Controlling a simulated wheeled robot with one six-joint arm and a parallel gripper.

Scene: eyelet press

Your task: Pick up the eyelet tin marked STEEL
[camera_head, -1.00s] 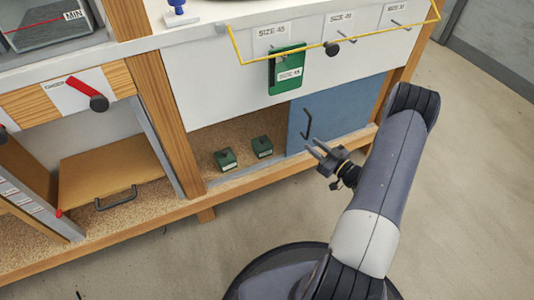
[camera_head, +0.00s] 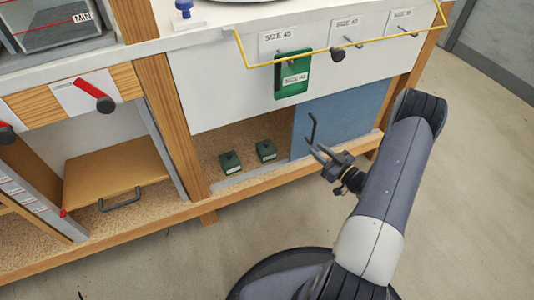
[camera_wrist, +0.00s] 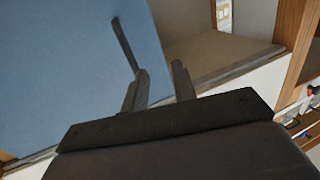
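Two small dark green tins stand on the cork floor of the lower cubby in the head view: a left tin (camera_head: 230,161) and a right tin (camera_head: 266,150). Each has a pale label on its front, too small to read, so I cannot tell which says STEEL. My gripper (camera_head: 316,153) is open and empty, right of the tins, in front of the blue sliding door (camera_head: 350,108). In the wrist view my gripper (camera_wrist: 160,82) has its fingers apart, with the dark door handle (camera_wrist: 124,44) close by the left finger. I cannot tell whether they touch. No tin shows there.
The blue door covers the cubby's right part; its left part is open. A yellow rail (camera_head: 340,50) and a green hanging tag (camera_head: 292,75) are above. A brown board with a handle (camera_head: 120,200) is at left. The floor (camera_head: 470,200) at right is clear.

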